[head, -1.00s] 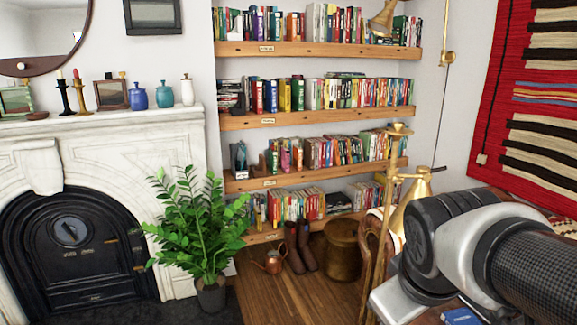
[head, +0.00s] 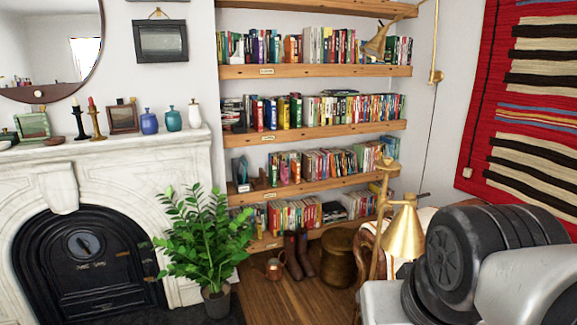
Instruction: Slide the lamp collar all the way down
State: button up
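A brass floor lamp stands at the lower right of the head view, with a slim upright pole (head: 378,255) and a cone-shaped brass shade (head: 404,236) hanging to the pole's right. A wider brass piece (head: 387,166) sits at the pole's top. I cannot tell which part of the lamp is the collar, or how high it sits. The lower pole runs out of the picture. My arm fills the lower right corner, in front of the area right of the lamp. My gripper is not in view.
A leather chair (head: 369,240) stands just behind the lamp. A brass wall lamp (head: 379,42) hangs by the bookshelves. A potted plant (head: 205,240) stands before the fireplace (head: 85,262). Bare wooden floor (head: 290,300) lies left of the lamp.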

aim_at(412, 202)
jog(key=i+l, duration=0.2)
jog(key=i, duration=0.25)
jog(key=i+l, duration=0.25)
jog(key=i, duration=0.25)
